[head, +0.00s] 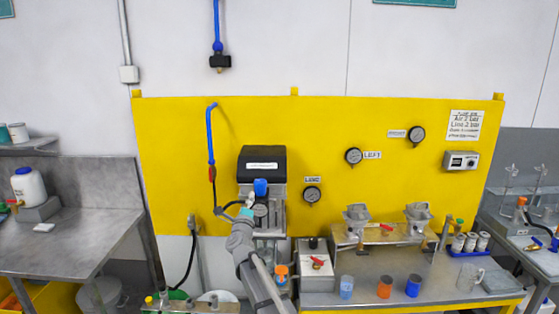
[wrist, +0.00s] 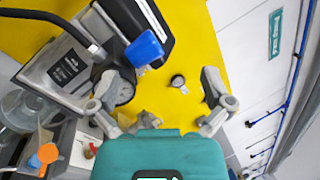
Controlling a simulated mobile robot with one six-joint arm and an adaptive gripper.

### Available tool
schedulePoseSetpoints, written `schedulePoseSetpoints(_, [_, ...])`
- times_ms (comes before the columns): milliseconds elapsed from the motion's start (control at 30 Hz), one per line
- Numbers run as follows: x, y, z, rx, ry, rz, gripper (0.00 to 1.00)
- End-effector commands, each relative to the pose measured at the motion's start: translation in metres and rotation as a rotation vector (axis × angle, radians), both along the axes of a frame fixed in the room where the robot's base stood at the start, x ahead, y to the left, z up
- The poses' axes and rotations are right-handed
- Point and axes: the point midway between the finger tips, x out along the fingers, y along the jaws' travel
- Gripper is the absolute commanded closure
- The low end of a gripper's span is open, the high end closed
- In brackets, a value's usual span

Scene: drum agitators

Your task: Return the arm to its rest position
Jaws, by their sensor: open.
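My arm (head: 257,275) rises from the bottom of the head view towards the air unit on the yellow panel. My gripper (head: 248,210) is at its upper end, in front of the unit, small and partly merged with it. In the wrist view my gripper (wrist: 160,98) has its two grey fingers spread wide with nothing between them. The air unit (head: 262,165) has a black top, and its blue knob (head: 260,187) sits just above my gripper. Whether anything touches cannot be told.
A yellow panel (head: 400,120) carries dial gauges (head: 353,156). A right-hand bench (head: 350,272) holds coloured cups (head: 384,286), a glass beaker and a small box with a red lever (head: 317,265). A grey table (head: 70,240) stands left. An orange-capped bottle (head: 281,275) is close beside my arm.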

Motion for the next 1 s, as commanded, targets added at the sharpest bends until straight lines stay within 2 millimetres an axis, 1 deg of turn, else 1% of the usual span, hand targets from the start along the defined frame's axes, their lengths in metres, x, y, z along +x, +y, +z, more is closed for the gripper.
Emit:
schedulePoseSetpoints(33, [-0.005,-0.006,-0.009,-0.064,0.019,0.027,0.00])
schedulePoseSetpoints(267, [-0.020,-0.017,-0.045,-0.385,0.117,0.167,0.00])
schedulePoseSetpoints(467, [-0.041,-0.033,-0.086,-0.659,0.213,0.289,0.00])
schedulePoseSetpoints(567, [-0.055,-0.044,-0.109,-0.796,0.266,0.352,0.00])
schedulePoseSetpoints(767, [-0.089,-0.074,-0.159,-1.058,0.384,0.485,0.00])
schedulePoseSetpoints(867, [-0.109,-0.091,-0.184,-1.182,0.448,0.558,0.00])
schedulePoseSetpoints(1000, [-0.141,-0.120,-0.218,-1.342,0.546,0.667,0.00])
